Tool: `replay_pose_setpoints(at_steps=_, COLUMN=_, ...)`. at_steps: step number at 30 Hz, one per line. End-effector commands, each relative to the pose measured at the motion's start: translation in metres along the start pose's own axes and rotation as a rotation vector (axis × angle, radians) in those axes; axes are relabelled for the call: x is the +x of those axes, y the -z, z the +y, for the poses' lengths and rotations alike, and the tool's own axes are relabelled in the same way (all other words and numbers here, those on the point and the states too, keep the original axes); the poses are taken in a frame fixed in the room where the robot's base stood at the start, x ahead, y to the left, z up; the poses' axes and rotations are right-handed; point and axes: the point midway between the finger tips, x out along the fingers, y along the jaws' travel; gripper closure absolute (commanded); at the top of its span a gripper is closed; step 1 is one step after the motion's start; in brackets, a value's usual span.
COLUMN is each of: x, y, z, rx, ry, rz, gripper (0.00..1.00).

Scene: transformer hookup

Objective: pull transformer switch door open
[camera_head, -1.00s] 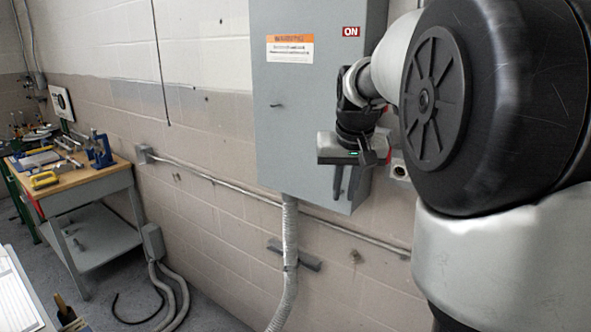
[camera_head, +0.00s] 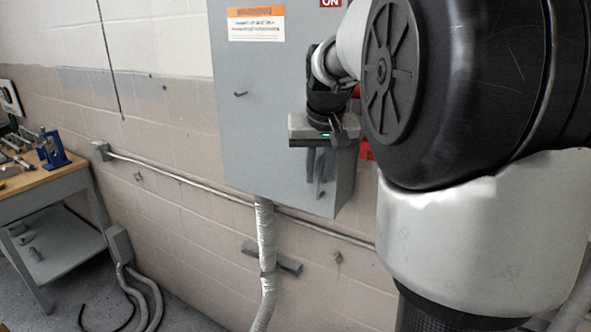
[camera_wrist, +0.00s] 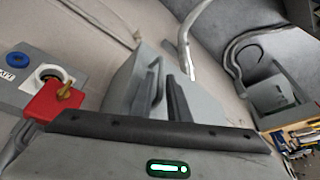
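The transformer switch box (camera_head: 265,120) is a tall grey cabinet on the wall with an orange-and-white label and a red ON sign. Its door looks shut. A small dark latch (camera_head: 240,94) sits on the left of its front. My gripper (camera_head: 320,172) is at the box's lower right, its dark fingers pointing down across the front. In the wrist view, my gripper (camera_wrist: 165,92) shows two dark fingers with a gap between them, over the grey box (camera_wrist: 122,82). A thin dark handle (camera_wrist: 155,66) shows by the left finger; I cannot tell whether they touch.
A red lock piece with a brass part (camera_wrist: 58,100) and a blue button (camera_wrist: 17,60) are beside the box. A conduit (camera_head: 265,245) runs down from it. A workbench with tools (camera_head: 50,180) stands at left. The floor (camera_head: 185,305) before the wall is partly clear.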

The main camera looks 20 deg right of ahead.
Motion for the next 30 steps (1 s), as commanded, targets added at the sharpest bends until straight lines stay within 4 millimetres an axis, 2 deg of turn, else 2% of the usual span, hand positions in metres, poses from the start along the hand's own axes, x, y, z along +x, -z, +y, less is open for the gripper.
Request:
replay_pose_setpoints(at_steps=5, x=-0.001, y=0.0, z=0.0, rx=0.0, ry=0.0, rz=0.001, gripper=0.85)
replay_pose_setpoints(at_steps=9, x=-0.001, y=0.0, z=0.0, rx=0.0, ry=0.0, rz=0.001, gripper=1.0)
replay_pose_setpoints(at_steps=20, x=-0.002, y=-0.003, z=-0.004, rx=0.009, ry=-0.004, rz=0.001, gripper=1.0)
replay_pose_setpoints(at_steps=26, x=-0.008, y=-0.019, z=-0.022, rx=0.069, ry=-0.029, rz=0.003, gripper=1.0)
replay_pose_setpoints(at_steps=30, x=-0.015, y=-0.038, z=-0.047, rx=0.152, ry=-0.064, rz=0.004, gripper=1.0)
